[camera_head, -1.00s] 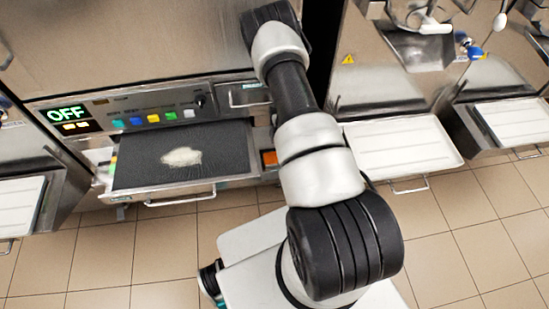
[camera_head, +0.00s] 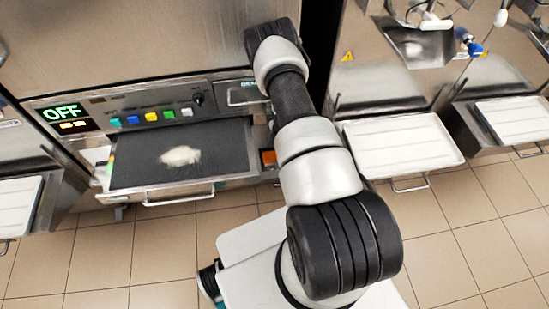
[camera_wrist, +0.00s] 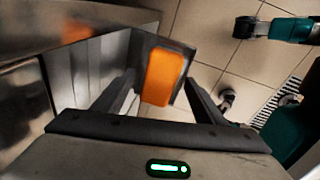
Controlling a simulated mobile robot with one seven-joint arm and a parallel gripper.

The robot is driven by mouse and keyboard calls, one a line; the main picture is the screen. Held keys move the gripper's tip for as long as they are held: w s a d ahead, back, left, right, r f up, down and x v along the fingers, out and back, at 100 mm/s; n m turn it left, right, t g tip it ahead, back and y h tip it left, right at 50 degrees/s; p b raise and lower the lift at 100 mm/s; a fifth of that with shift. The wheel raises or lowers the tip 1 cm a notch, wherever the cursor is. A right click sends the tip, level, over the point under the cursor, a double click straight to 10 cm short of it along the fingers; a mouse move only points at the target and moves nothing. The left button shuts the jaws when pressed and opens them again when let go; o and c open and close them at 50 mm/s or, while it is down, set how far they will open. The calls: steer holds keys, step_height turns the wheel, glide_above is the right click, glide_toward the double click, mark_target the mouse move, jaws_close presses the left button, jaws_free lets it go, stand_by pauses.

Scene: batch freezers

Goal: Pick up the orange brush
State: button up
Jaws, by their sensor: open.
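The orange brush (camera_wrist: 162,78) shows in the wrist view as an upright orange block, between the fingers of my gripper (camera_wrist: 158,84). My gripper is open, with one dark finger on each side of the brush. I cannot tell whether either finger touches it. In the head view a small orange patch (camera_head: 269,158) shows just right of the dark tray, beside my arm. My gripper is hidden there behind my arm.
The dark tray (camera_head: 128,177) with a white heap (camera_head: 181,155) juts from the freezer below its button panel (camera_head: 155,116). A white tray (camera_head: 402,145) stands to the right. Metal walls (camera_wrist: 95,75) lie close to my left finger. Tiled floor (camera_head: 165,245) is open in front.

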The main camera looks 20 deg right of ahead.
mark_target(275, 156)
steer(key=shift+f, duration=0.1)
stand_by(0.3)
steer(key=c, duration=1.3)
steer(key=shift+r+p, duration=0.35)
steer(key=shift+r, duration=0.05)
steer(key=shift+s+r, duration=0.15)
steer(key=shift+r, duration=0.15)
step_height(275, 156, up, 6)
steer(key=shift+a+r+p, duration=0.1)
steer(key=shift+r+p, duration=0.1)
steer(key=shift+p, duration=0.45)
steer(key=s+a+b, duration=0.1)
steer(key=s, duration=0.5)
steer(key=s+a+b, duration=0.2)
steer(key=s, duration=0.4)
steer(key=s+a+b, duration=0.2)
steer(key=s, duration=0.5)
steer(key=shift+a+f, duration=0.15)
